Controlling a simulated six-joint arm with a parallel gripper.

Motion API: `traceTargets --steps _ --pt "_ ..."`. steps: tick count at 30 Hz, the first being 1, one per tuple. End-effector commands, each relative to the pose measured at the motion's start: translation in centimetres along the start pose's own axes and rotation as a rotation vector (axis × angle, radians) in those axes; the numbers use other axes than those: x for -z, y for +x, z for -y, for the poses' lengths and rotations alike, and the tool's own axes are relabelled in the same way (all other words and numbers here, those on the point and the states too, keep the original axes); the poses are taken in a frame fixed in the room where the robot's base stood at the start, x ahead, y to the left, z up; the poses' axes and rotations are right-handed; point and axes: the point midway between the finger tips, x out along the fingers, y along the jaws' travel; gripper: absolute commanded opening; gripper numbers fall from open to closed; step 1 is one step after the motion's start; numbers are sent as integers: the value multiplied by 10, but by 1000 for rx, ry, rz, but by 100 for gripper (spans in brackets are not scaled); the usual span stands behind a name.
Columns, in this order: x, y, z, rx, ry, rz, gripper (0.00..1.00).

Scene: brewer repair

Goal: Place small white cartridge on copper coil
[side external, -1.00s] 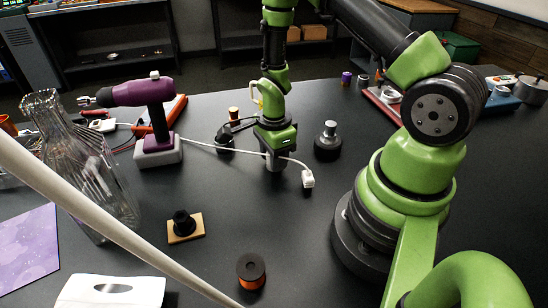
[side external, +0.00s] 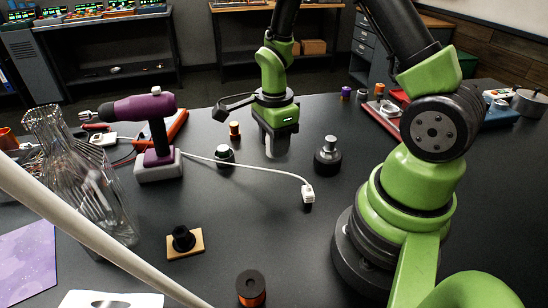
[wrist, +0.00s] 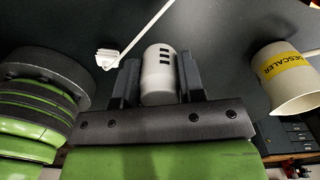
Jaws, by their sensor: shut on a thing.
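My gripper (side external: 276,140) is shut on a white cylinder, the small white cartridge (side external: 276,147). In the wrist view the cartridge (wrist: 158,78) sits between the two dark fingers of my gripper (wrist: 155,82) and shows black slots on its side. In the side external view it hangs upright, apparently just above the table. A black spool with orange-copper windings (side external: 251,288) stands at the front edge. A smaller orange-copper piece with a dark rim (side external: 235,131) stands left of my gripper. I cannot tell which is the copper coil.
A black-and-silver part (side external: 327,156) stands right of my gripper. A white cable ends in a plug (side external: 308,192). A purple drill (side external: 152,120), glass flask (side external: 85,165) and black part on a wooden plate (side external: 184,241) stand left. A descaler container (wrist: 290,75) shows in the wrist view.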

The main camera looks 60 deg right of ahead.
Motion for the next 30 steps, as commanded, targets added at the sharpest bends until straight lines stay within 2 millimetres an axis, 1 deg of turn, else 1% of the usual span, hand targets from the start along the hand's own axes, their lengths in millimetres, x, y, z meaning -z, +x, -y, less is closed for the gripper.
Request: traceTargets --steps 1,3,8,11,14,15,17,18,20,21,25,27,30 --pt "0 -7 1 5 0 1 12" --pt "0 -13 1 3 0 1 12" --pt "-4 -20 -2 1 -26 0 12" --pt "-19 -23 -8 0 -117 0 12" --pt "-44 -28 -23 0 -290 0 12" --pt "-56 -31 -31 2 -379 1 12" --pt "-75 -35 -46 1 -523 1 12" --pt "-86 -38 -57 1 -622 1 12" --pt "-102 -41 -75 1 -771 1 12" --pt "-112 -44 -88 1 -869 1 12" --pt "-135 -52 -130 0 -1179 1 12" --pt "-143 -56 -152 0 -1327 1 12" --pt "-150 -60 -177 0 -1501 1 12"
